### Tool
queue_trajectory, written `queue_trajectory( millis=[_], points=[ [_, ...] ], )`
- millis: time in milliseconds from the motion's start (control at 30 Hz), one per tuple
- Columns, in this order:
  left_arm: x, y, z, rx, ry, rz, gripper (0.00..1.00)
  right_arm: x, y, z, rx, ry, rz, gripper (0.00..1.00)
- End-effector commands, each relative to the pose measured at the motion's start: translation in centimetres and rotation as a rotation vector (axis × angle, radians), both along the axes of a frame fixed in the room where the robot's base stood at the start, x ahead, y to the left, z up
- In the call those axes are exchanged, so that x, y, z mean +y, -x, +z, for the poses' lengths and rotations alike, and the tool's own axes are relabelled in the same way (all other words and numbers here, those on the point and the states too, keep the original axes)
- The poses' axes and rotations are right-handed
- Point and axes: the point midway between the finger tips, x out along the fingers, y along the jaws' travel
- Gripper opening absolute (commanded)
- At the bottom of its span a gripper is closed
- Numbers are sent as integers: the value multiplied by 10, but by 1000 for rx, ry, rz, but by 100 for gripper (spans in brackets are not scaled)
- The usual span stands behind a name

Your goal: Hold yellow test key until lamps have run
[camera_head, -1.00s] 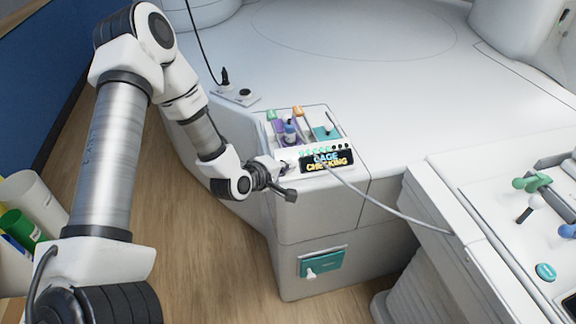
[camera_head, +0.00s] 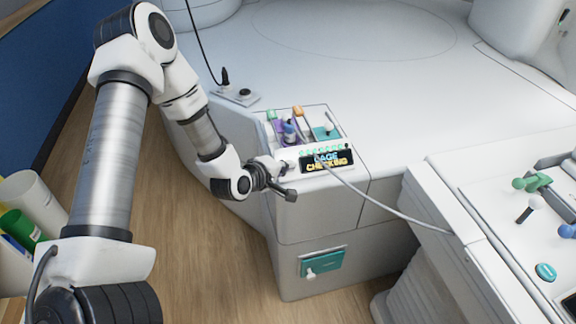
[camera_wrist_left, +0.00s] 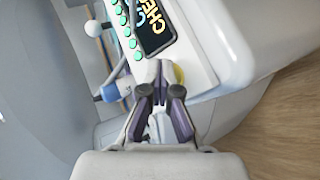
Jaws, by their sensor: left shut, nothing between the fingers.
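The yellow test key (camera_wrist_left: 179,75) shows partly in the left wrist view, on the panel face below the display. My left gripper (camera_wrist_left: 160,68) is shut and empty, with its fingertips over the key's edge; they look pressed against it, though the contact itself is hidden. In the head view my left gripper (camera_head: 279,168) reaches the front left of the console, and the key is hidden there. The display (camera_head: 326,160) reads "CAGE CHECKING". The row of lamps (camera_head: 318,149) above it shows green; several green lamps (camera_wrist_left: 126,48) also show in the wrist view.
Behind the display are a purple holder with a blue-capped item (camera_head: 289,131), an orange-topped lever (camera_head: 298,111) and a teal plate (camera_head: 327,132). A grey cable (camera_head: 385,204) runs right to another console. A teal panel (camera_head: 322,261) is on the cabinet front.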

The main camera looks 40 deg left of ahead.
Motion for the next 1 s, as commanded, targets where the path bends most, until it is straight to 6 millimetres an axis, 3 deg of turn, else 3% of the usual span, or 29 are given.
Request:
queue_trajectory(
  millis=[1000],
  points=[
    [-9,8,13,0,0,0,0,0,0,6,0,0,0,40]
  ],
)
